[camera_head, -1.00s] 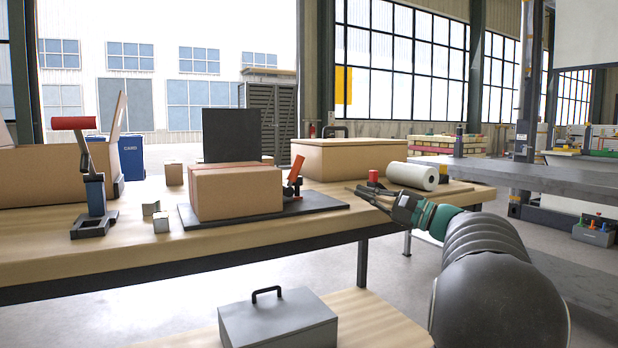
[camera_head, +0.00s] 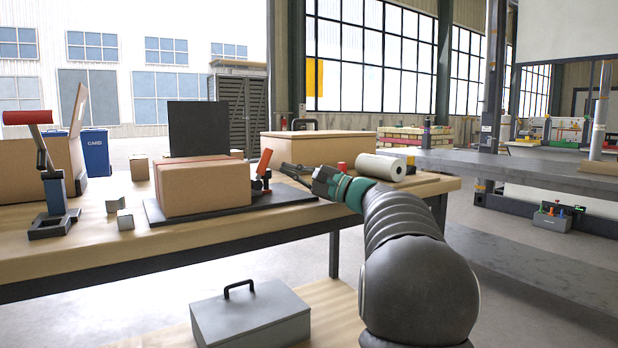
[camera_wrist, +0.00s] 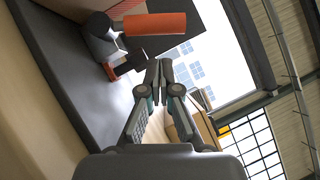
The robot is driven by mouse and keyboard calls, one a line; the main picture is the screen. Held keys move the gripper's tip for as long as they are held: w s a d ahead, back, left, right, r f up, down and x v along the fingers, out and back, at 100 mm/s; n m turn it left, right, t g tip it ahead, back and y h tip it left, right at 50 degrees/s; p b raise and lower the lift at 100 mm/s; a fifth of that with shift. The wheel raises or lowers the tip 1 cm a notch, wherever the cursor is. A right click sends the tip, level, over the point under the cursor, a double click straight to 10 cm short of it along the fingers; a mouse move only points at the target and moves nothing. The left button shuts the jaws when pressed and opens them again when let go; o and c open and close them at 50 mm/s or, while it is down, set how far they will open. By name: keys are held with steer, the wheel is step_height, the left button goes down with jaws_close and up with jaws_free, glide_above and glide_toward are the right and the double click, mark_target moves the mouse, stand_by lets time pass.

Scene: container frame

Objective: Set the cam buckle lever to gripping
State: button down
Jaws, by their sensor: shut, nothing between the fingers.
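The orange cam buckle lever (camera_head: 264,162) sticks up, tilted, from a dark buckle (camera_head: 257,186) at the right side of a cardboard box (camera_head: 206,192). In the wrist view the lever (camera_wrist: 155,24) reaches right from the grey buckle body (camera_wrist: 102,42), near the top of the picture. My gripper (camera_head: 284,168) is just right of the lever in the head view, with fingers pointing left. In the wrist view its fingertips (camera_wrist: 159,65) are together, empty, and appear below the lever. I cannot tell whether they touch it.
The box and buckle sit on a dark plate (camera_head: 290,196) on a wooden table. A red-handled lever stand (camera_head: 55,190) and small metal blocks (camera_head: 125,219) are to the left. A white roll (camera_head: 380,167) and a larger box (camera_head: 330,146) are behind my gripper.

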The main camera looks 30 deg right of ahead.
mark_target(262, 166)
steer(key=shift+w+a+r, duration=0.1)
steer(key=shift+a+r, duration=0.2)
steer(key=shift+a, duration=0.35)
steer(key=shift+w+a+r, duration=0.1)
steer(key=shift+a+r, duration=0.15)
steer(key=shift+a, duration=0.35)
